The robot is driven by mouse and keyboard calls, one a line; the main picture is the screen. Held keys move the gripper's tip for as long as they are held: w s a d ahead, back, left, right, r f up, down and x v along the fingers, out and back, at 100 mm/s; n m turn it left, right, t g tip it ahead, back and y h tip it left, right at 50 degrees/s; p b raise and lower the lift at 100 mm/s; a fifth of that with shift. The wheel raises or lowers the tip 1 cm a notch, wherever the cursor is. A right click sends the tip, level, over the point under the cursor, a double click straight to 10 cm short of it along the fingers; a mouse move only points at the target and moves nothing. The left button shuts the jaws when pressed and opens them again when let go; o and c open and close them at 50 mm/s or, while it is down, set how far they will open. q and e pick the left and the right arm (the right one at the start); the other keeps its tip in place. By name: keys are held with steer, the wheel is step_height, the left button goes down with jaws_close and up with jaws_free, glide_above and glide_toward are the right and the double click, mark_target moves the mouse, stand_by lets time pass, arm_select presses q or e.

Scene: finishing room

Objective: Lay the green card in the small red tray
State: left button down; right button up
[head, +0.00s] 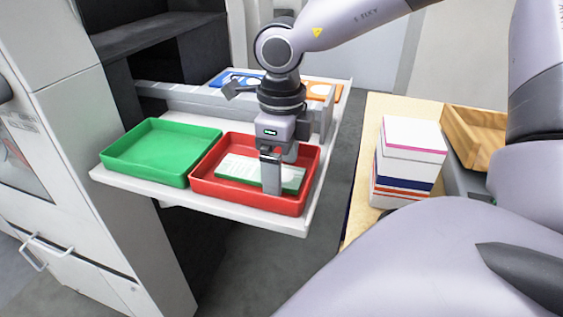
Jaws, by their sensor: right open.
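The small red tray (247,200) sits at the front right of a pulled-out white shelf. The green card (234,168), pale with green bands, lies inside the red tray and looks roughly flat. My right gripper (272,185) points down into the tray, with its fingers in front of the card and hiding part of it. It is open; whether the fingertips touch the card I cannot tell. My left gripper is not in view.
A green tray (160,150) stands left of the red one. Blue (232,78) and orange (322,91) items lie behind a grey divider. At right, a wooden table (372,130) holds a stack of cards or boxes (408,160) and a wooden tray (478,130).

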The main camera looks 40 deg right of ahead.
steer(key=shift+r, duration=0.4)
step_height(320, 180, up, 12)
steer(key=shift+f+p, duration=0.25)
steer(key=shift+p, duration=0.2)
